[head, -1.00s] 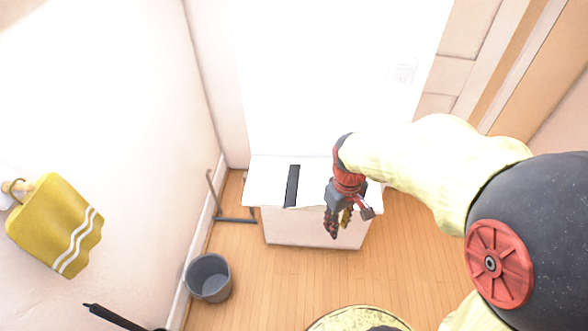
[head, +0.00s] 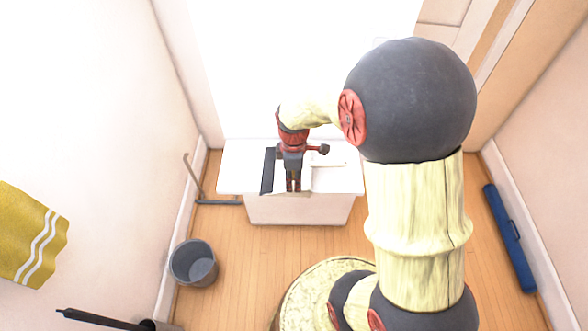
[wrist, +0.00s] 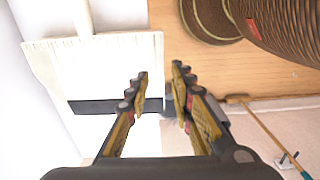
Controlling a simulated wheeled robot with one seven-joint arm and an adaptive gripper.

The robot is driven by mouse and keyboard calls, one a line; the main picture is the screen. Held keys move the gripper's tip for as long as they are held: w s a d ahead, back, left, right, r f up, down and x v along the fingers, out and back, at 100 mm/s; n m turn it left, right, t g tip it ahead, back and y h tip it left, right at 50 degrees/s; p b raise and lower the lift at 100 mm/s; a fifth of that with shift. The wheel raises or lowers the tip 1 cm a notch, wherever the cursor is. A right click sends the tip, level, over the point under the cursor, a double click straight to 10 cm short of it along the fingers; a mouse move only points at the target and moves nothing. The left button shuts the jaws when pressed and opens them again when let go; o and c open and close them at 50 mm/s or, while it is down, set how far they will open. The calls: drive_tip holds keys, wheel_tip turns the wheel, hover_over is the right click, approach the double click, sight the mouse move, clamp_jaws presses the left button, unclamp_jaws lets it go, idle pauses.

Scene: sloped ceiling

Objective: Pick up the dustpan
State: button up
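A pale, cream-white dustpan (head: 328,179) lies on the white chest top, just right of my gripper in the head view. In the wrist view the dustpan (wrist: 105,62) is a broad flat pan at upper left, its handle running up out of the frame. My gripper (head: 293,188) points down above the chest's front part.
A black strip (head: 268,171) lies on the white chest (head: 236,178), left of my gripper. A grey bucket (head: 194,263) and a mop-like tool (head: 217,202) stand left. A yellow towel (head: 28,235) hangs on the left wall. A blue case (head: 510,238) lies by the right wall.

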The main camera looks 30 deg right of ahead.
sight(293, 196)
drive_tip(key=f, duration=0.2)
drive_tip(key=f+b, duration=0.1)
drive_tip(key=f, duration=0.1)
drive_tip(key=f+b, duration=0.1)
drive_tip(key=f, duration=0.1)
drive_tip(key=shift+s+a, duration=0.15)
drive_tip(key=shift+a, duration=0.1)
drive_tip(key=shift+r, duration=0.1)
drive_tip(key=shift+c, duration=1.3)
clamp_jaws()
